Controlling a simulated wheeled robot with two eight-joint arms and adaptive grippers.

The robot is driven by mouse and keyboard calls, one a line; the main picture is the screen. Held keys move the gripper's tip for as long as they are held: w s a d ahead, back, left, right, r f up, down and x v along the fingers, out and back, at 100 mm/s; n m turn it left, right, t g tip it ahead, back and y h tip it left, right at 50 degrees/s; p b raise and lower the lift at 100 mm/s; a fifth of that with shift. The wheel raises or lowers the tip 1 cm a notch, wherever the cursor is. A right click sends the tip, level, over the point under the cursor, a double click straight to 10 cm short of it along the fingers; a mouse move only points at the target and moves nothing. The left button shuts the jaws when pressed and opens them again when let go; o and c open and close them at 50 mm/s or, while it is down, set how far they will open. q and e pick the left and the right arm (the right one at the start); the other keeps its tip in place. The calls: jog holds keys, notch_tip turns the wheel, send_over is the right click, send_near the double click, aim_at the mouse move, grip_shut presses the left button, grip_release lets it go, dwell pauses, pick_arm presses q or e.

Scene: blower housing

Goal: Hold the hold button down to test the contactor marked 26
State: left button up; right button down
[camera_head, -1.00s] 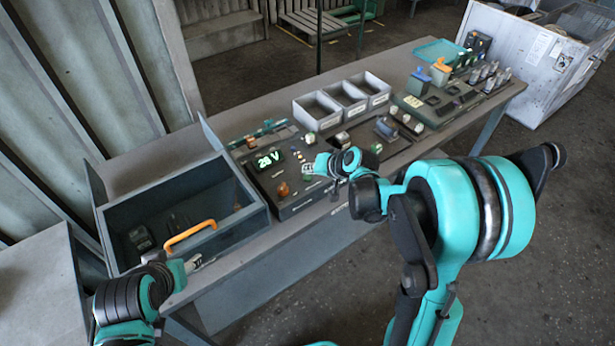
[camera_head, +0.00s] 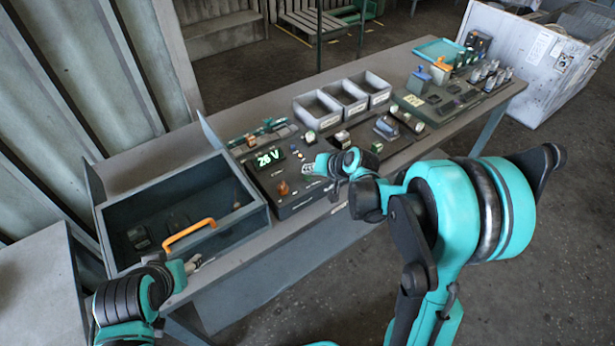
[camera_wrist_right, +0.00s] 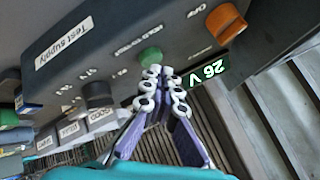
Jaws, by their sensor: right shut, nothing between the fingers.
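The green hold button (camera_wrist_right: 150,57) is on the dark test supply panel (camera_wrist_right: 60,25), its label upside down in the right wrist view. My right gripper (camera_wrist_right: 166,76) is shut and empty, with its fingertips close to the button; I cannot tell whether they touch or press it. In the head view my right gripper (camera_head: 309,168) is over the panel, and it hides the button. The lit display (camera_head: 269,158) reads 26 V; it also shows in the wrist view (camera_wrist_right: 208,70). I cannot make out which contactor is marked 26. My left gripper (camera_head: 194,263) is by the drawer front; its jaws are too small to judge.
An orange knob (camera_wrist_right: 225,22) and a dark knob (camera_wrist_right: 97,93) flank the button. An open grey drawer box (camera_head: 250,215) with an orange handle (camera_head: 188,234) stands left of the panel. Grey bins (camera_head: 318,112) stand behind it, and several parts sit farther right on the bench.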

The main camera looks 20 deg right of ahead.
aim_at(309, 177)
jog(key=shift+f+b, duration=0.4)
jog(key=shift+f, duration=0.05)
dwell(0.6)
jog(key=shift+r, duration=0.2)
dwell(1.9)
jog(key=shift+r+p, duration=0.65)
jog(key=shift+r, duration=0.05)
jog(key=shift+r, duration=0.1)
notch_tip(309, 177, up, 5)
jog(key=p, duration=0.3)
jog(key=shift+p, duration=0.4)
